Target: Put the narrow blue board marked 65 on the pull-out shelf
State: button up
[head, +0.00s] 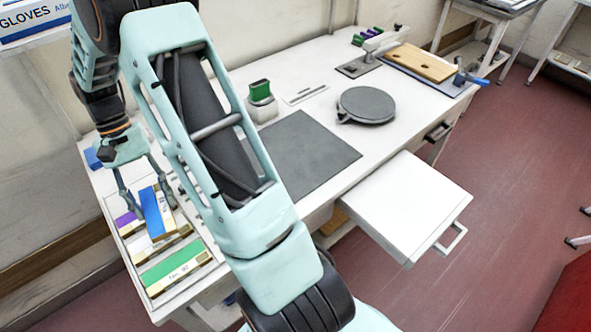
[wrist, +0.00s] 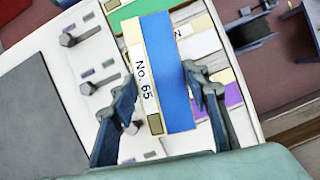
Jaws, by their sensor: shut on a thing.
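The narrow blue board (wrist: 166,75) has a pale edge face with the label "No. 65". In the wrist view it lies between the two fingers of my gripper (wrist: 165,95), which is shut on it. In the head view my gripper (head: 146,196) is at the left end of the bench, with the blue board (head: 152,212) tilted over the tray of boards (head: 145,285). I cannot tell how far it is lifted clear of the boards below. The pull-out shelf (head: 405,200) is white, drawn out at the front right of the bench, and bare.
The tray also holds a green board (head: 173,264), a purple board (head: 126,219) and pale ones. A grey mat (head: 305,155), a round grey turntable (head: 367,105), a green-topped block (head: 260,92) and a wooden board (head: 420,62) stand on the bench.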

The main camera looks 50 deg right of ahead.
aim_at(410, 198)
jog(key=z, duration=1.25)
jog(key=l+z, duration=0.3)
jog(key=l, duration=0.15)
jog(key=i+l, duration=0.1)
jog(key=l, duration=1.1)
jog(key=i+z, duration=0.05)
